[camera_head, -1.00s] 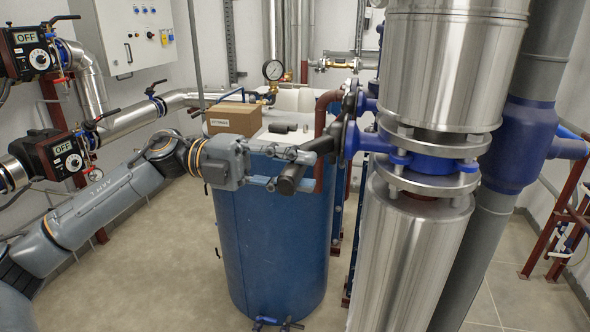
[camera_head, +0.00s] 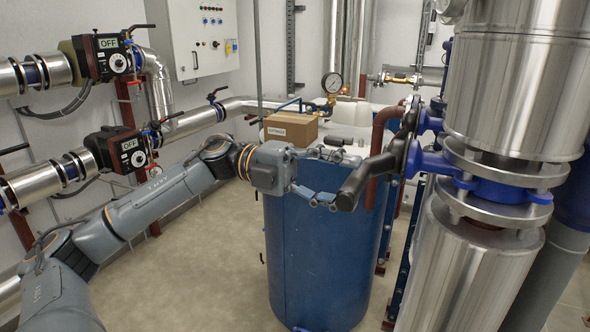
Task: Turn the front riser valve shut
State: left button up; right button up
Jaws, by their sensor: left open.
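The front riser valve has a blue body (camera_head: 490,187) clamped between steel flanges on the thick shiny riser at the right. Its dark handwheel (camera_head: 408,145) is seen nearly edge-on at the left of the body. A black handle (camera_head: 370,178) sticks out from the wheel toward the lower left. My left gripper (camera_head: 338,179) comes in from the left and is open. Its two fingers are spread above and below, and the handle's end overlaps the lower fingertip in the picture. I cannot tell whether they touch. My right gripper is not in view.
A blue barrel (camera_head: 315,260) stands below my left gripper, with a cardboard box (camera_head: 291,129) on top. A red-brown pipe (camera_head: 378,140) rises just behind the handle. Pipes with "OFF" actuators (camera_head: 118,62) line the left wall. Floor (camera_head: 200,265) is clear left of the barrel.

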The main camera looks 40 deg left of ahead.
pick_arm(q)
jog(key=v, duration=1)
jog(key=shift+r, duration=0.1)
